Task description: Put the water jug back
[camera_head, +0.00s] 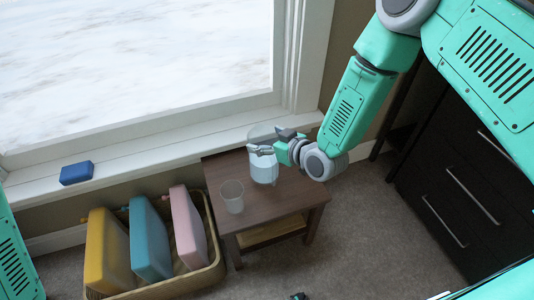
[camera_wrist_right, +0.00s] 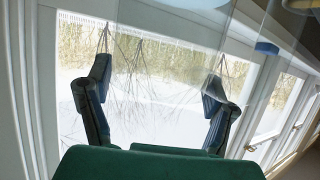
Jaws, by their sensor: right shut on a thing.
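The water jug (camera_head: 263,168) is a clear vessel with pale blue water in its lower part. It stands upright at the back of the small brown side table (camera_head: 215,170), or just above it; I cannot tell which. My right gripper (camera_head: 268,148) is shut on the jug near its upper part and hides some of it. In the right wrist view, the two fingers (camera_wrist_right: 158,85) are spread around clear, hard-to-see material, with the window behind. An empty clear glass (camera_head: 232,196) stands on the table, left of the jug.
A basket (camera_head: 218,268) with yellow, teal and pink upright items stands left of the table. A blue block (camera_head: 76,173) lies on the window sill (camera_head: 130,157). A dark drawer cabinet (camera_head: 450,190) stands at right. The table's front right top is clear.

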